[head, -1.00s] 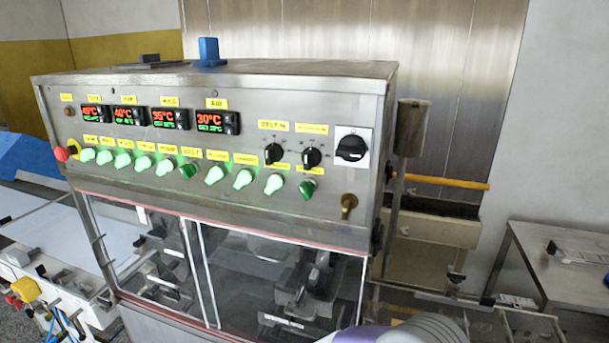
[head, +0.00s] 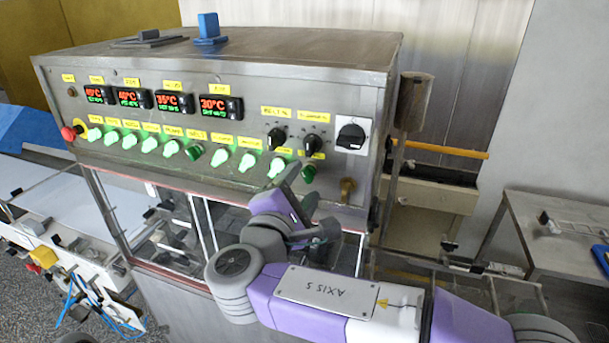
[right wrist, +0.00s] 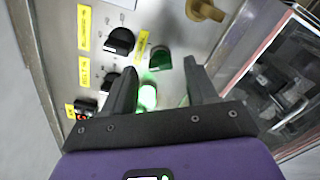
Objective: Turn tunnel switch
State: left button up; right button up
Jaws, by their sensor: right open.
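The control panel (head: 100,155) carries a row of green knobs; the small yellow labels are too blurred to tell which one reads tunnel. Most knobs glow, such as the lit knob (head: 276,167) at the row's right. To its right is an unlit dark green knob (head: 309,173), and another unlit one (head: 194,151) sits mid-row. My right gripper (head: 298,182) is open and empty in front of the row's right end. In the right wrist view, a lit knob (right wrist: 148,97) and an unlit green knob (right wrist: 160,60) show between its fingers. Contact cannot be told. My left gripper is out of view.
Two black rotary knobs (head: 277,139) sit just above, with a larger black switch (head: 350,137) to the right. A brass knob (head: 347,188) is below it. A red button (head: 69,133) is at the panel's far left. Glass doors lie below; a metal table (head: 560,215) stands right.

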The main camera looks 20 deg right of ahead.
aim_at(308, 174)
jog(key=shift+x, duration=1.2)
jog(key=c, duration=1.1)
jog(key=shift+o, duration=0.2)
jog(key=shift+f+m+b, duration=0.15)
jog(key=shift+m+b, duration=0.25)
jog(key=shift+b, duration=0.15)
jog(key=m+b, duration=0.7)
jog(key=b, duration=0.2)
jog(key=shift+f, duration=0.15)
jog(key=shift+m+b, duration=1.55)
jog(key=shift+m, duration=0.55)
jog(key=o, duration=1.1)
jog(key=shift+c, duration=0.2)
